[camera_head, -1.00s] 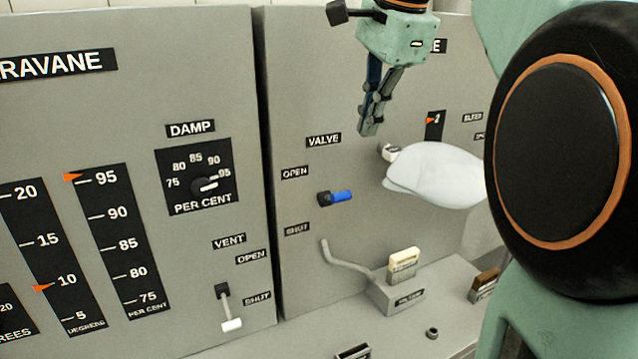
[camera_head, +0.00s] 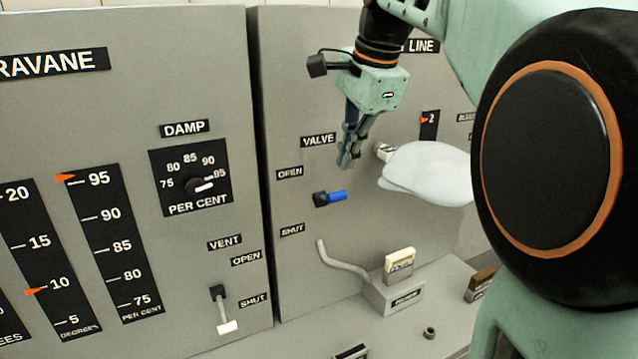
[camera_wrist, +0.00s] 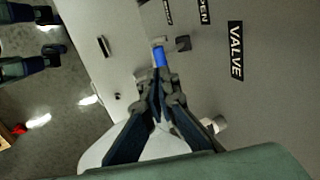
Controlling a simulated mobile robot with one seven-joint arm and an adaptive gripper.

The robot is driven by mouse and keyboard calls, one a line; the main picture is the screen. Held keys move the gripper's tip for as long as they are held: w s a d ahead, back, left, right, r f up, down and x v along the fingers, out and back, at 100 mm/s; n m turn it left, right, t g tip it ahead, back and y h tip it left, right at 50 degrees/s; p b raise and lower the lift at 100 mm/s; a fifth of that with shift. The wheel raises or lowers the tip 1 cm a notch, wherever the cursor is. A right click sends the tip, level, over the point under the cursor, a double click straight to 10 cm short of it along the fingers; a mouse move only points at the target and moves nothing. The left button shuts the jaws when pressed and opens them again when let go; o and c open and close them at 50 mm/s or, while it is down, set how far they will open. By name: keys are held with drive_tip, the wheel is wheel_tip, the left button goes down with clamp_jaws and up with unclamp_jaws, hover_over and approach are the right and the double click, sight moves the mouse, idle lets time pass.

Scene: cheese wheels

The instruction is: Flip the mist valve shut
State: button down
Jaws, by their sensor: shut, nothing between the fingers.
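The mist valve is a small lever with a blue grip (camera_head: 337,196) on a dark pivot, on the right-hand grey panel under the VALVE label (camera_head: 318,140). It points to the right, roughly level, between the OPEN label (camera_head: 289,172) and the SHUT label (camera_head: 292,230). My gripper (camera_head: 347,165) is shut and empty, its tips pointing down, a little above the blue grip in the head view. In the wrist view the blue grip (camera_wrist: 159,57) shows just beyond the shut fingertips (camera_wrist: 157,90). Whether they touch it I cannot tell.
A white rounded shape (camera_head: 425,174) stands out to the right of the lever. A bent grey pipe (camera_head: 342,260) and a block with a cream switch (camera_head: 399,262) lie below. A separate VENT lever (camera_head: 228,326) is on the left panel.

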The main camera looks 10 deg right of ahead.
sight(339, 195)
drive_tip(key=x, duration=0.6)
drive_tip(key=shift+w+f, duration=0.15)
drive_tip(key=shift+f, duration=0.15)
drive_tip(key=shift+f, duration=0.1)
drive_tip(key=shift+f+b, duration=0.15)
drive_tip(key=shift+b, duration=0.35)
drive_tip(key=shift+s+t, duration=0.3)
drive_tip(key=shift+w+f, duration=0.1)
